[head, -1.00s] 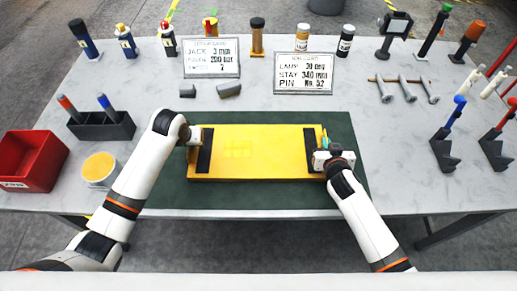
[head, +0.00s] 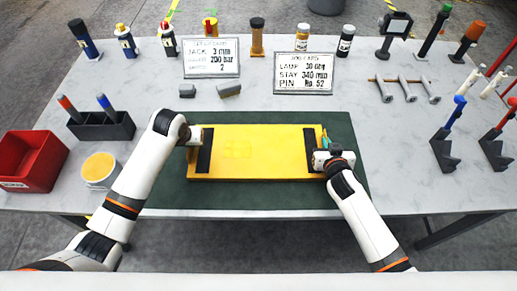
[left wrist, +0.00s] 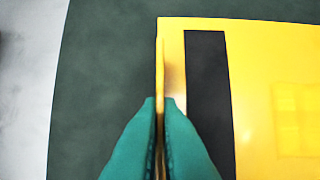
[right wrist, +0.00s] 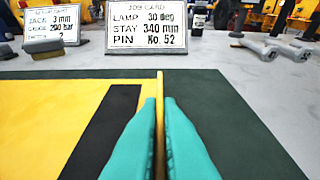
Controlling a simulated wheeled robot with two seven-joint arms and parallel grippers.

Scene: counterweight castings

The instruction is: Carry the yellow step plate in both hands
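The yellow step plate (head: 255,153) has a black strip near each end and lies level over the dark green mat (head: 265,197). I cannot tell whether it touches the mat. My left gripper (left wrist: 160,105) has its teal fingers on both sides of the plate's left rim, closed on it. My right gripper (right wrist: 160,105) likewise has its teal fingers closed on both sides of the right rim. The head view shows my right gripper (head: 323,150) at the plate's right end; my left fingertips are mostly hidden there by the arm.
A red bin (head: 32,160), a yellow-topped tub (head: 100,170) and a dark pen holder (head: 101,127) stand left. Two cards (head: 211,58) (head: 304,74) stand behind the mat. Blue-handled (head: 447,140) and red-handled (head: 497,145) tools stand right.

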